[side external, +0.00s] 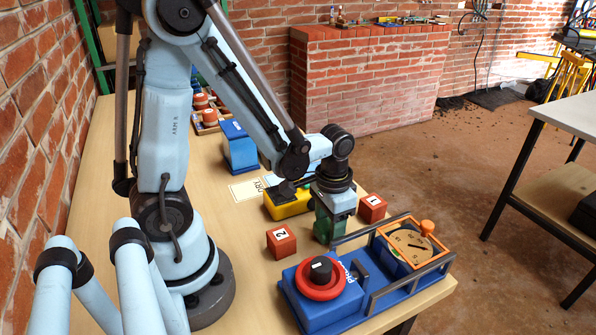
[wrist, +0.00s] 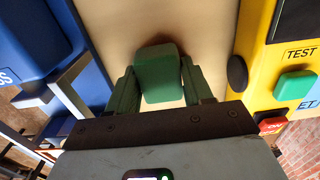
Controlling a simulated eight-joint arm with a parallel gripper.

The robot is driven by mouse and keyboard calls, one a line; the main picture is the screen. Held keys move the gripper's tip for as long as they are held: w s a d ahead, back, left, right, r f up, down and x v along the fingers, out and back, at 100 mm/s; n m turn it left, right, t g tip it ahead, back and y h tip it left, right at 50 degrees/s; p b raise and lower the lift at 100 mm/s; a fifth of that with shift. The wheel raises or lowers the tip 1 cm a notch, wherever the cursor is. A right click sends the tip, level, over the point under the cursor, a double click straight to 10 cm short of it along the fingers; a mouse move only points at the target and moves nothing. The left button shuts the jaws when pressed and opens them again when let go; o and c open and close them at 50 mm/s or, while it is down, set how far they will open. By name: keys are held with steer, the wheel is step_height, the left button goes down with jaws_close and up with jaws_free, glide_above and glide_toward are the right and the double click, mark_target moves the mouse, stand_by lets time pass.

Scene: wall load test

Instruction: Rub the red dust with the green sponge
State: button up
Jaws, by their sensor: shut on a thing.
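The green sponge (wrist: 160,72) is a small rounded block between the two green fingers of my gripper (wrist: 160,88) in the wrist view. The fingers are shut on it from both sides. In the side view my gripper (side external: 328,228) points down low over the wooden table, between the two red numbered cubes. The sponge cannot be told apart from the green fingers there, and I cannot tell whether it touches the table. I do not make out the red dust in either view.
Red cubes 2 (side external: 281,242) and 1 (side external: 372,208) stand on either side of my gripper. A blue unit (side external: 330,305) with a red-ringed knob and metal rails lies in front. A yellow box (side external: 287,205) with buttons is close behind. Bare table (side external: 245,275) lies left of cube 2.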

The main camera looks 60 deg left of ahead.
mark_target(309, 239)
steer(key=shift+s, duration=1.95)
steer(key=shift+a, duration=0.35)
steer(key=shift+w+r, duration=0.1)
steer(key=shift+w, duration=0.9)
steer(key=shift+w+f, duration=0.2)
steer(key=shift+w, duration=0.95)
steer(key=shift+w+r, duration=0.2)
steer(key=shift+w, duration=0.15)
steer(key=shift+w+f, duration=0.15)
steer(key=shift+w, duration=1.35)
steer(key=shift+s, duration=2.3)
steer(key=shift+s+a, duration=0.1)
steer(key=shift+s, duration=1.7)
step_height(309, 239, up, 8)
